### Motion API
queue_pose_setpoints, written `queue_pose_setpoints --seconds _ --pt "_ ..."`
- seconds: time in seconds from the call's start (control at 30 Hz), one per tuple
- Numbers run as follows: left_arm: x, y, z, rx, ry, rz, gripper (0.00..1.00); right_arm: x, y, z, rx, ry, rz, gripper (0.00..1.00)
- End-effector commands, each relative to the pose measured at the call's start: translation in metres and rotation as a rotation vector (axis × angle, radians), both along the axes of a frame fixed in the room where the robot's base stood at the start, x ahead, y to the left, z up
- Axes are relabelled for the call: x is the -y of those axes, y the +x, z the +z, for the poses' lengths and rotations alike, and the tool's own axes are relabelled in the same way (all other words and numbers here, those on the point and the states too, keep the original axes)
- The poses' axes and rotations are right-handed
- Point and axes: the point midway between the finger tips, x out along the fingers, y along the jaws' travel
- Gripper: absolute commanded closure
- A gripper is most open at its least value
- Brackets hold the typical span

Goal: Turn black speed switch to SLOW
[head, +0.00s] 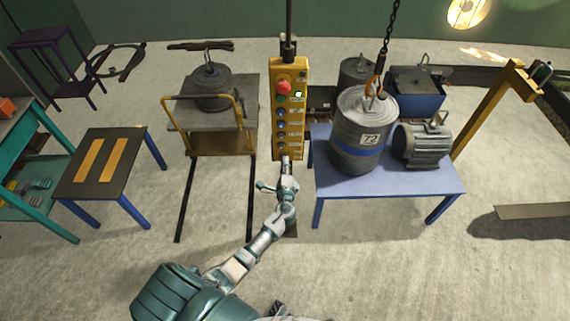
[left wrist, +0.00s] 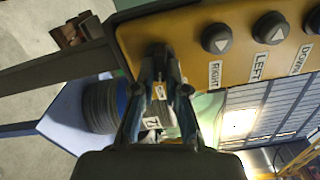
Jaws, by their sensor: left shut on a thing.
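The yellow control pendant (head: 278,100) hangs upright from a dark pole, with a red knob, a green light and a column of dark buttons. In the left wrist view its yellow face (left wrist: 196,20) shows sideways, with buttons marked RIGHT, LEFT and DOWN. The black speed switch (left wrist: 154,48) is at the pendant's end beyond the RIGHT button, mostly covered by my fingers. My left gripper (head: 286,163) is at the pendant's lower end; in the left wrist view its fingers (left wrist: 158,66) are shut on the switch. Its SLOW marking and pointer cannot be read. My right gripper is not in view.
A blue table (head: 400,186) with a grey drum (head: 358,150) on a chain hook and a motor (head: 424,146) stands close right of the pendant. A yellow-railed cart (head: 212,142) stands left, a small table (head: 88,180) further left.

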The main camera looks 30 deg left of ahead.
Motion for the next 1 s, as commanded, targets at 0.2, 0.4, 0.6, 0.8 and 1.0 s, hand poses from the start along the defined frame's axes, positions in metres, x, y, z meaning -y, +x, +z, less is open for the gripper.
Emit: queue_pose_setpoints --seconds 0.2,0.4,0.6,0.8,1.0 --pt "-0.001 0.0 -0.001 -0.002 0.002 0.001 0.78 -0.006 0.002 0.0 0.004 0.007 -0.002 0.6" --pt "-0.001 0.0 0.0 -0.001 0.0 0.001 0.62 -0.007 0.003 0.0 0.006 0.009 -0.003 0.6" --pt "-0.001 0.0 0.0 0.0 0.0 0.001 0.62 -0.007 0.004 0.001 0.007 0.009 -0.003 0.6" --pt "0.005 -0.008 0.0 0.0 -0.001 -0.001 0.62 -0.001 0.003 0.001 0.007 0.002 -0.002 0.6" --pt "0.026 -0.043 -0.002 -0.002 -0.003 -0.001 0.62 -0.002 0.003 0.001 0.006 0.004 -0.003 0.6"
